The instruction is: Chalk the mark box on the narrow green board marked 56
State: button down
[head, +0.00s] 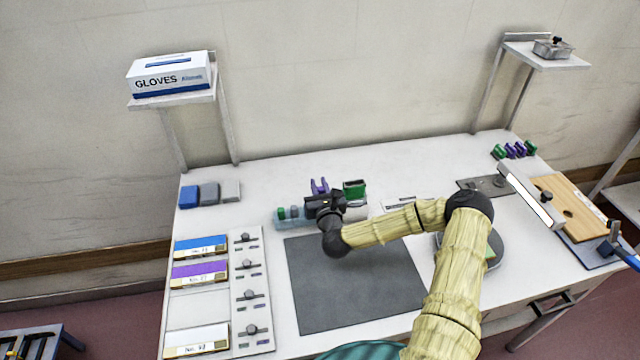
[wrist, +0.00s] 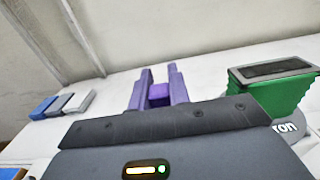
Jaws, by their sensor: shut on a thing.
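My gripper (head: 319,184) is over the back middle of the table, its two purple fingers pointing to the wall. In the wrist view my gripper (wrist: 157,76) is shut on a small purple block (wrist: 158,95), seen between the fingers. A green piece (head: 493,250), perhaps a board, shows at the right on a round grey plate, mostly hidden behind my arm. I can read no 56 on it and see no mark box.
A green box with a dark top (head: 354,188) stands just right of my gripper; it also shows in the wrist view (wrist: 272,92). A tray with small blocks (head: 288,223) is left of it. The dark mat (head: 350,285) is bare. A wooden board (head: 568,205) lies far right.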

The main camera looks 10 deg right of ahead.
jog(key=shift+f+b, duration=0.35)
jog(key=shift+f, duration=0.7)
jog(key=shift+s+d, duration=0.1)
jog(key=shift+b, duration=0.35)
dwell(0.7)
jog(key=shift+f+b, duration=1)
jog(key=shift+f, duration=0.1)
jog(key=c, duration=1.2)
grip_release()
jog(key=shift+c, duration=0.2)
jog(key=shift+r, duration=0.1)
